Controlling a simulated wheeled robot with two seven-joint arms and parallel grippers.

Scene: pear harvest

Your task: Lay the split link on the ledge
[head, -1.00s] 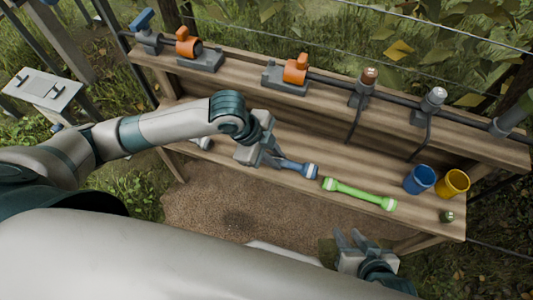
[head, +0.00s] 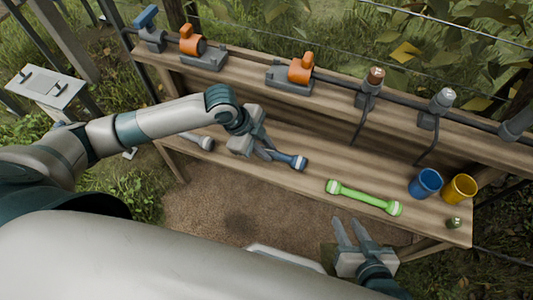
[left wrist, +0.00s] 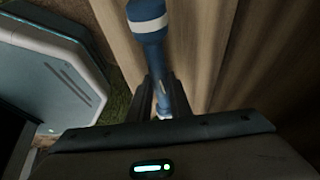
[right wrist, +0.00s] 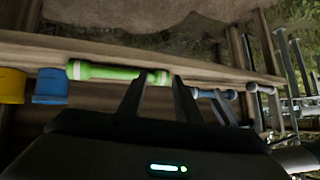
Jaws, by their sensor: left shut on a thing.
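My left gripper (head: 266,150) is shut on a blue link (head: 294,161) with a white band, over the lower shelf board (head: 325,168), the ledge. In the left wrist view the blue link (left wrist: 148,24) runs out from between the fingers (left wrist: 166,98); whether it touches the board I cannot tell. A green link (head: 365,198) with white bands lies on the board's front part. A grey link (head: 198,141) lies on the board left of my left gripper. I cannot tell a split on any link. My right gripper (head: 352,232) is open and empty in front of the board.
A blue cup (head: 425,184), a yellow cup (head: 459,190) and a small green item (head: 454,223) stand at the board's right end. The upper shelf holds a pipe with orange-handled valves (head: 301,69). The board between the blue and green links is clear.

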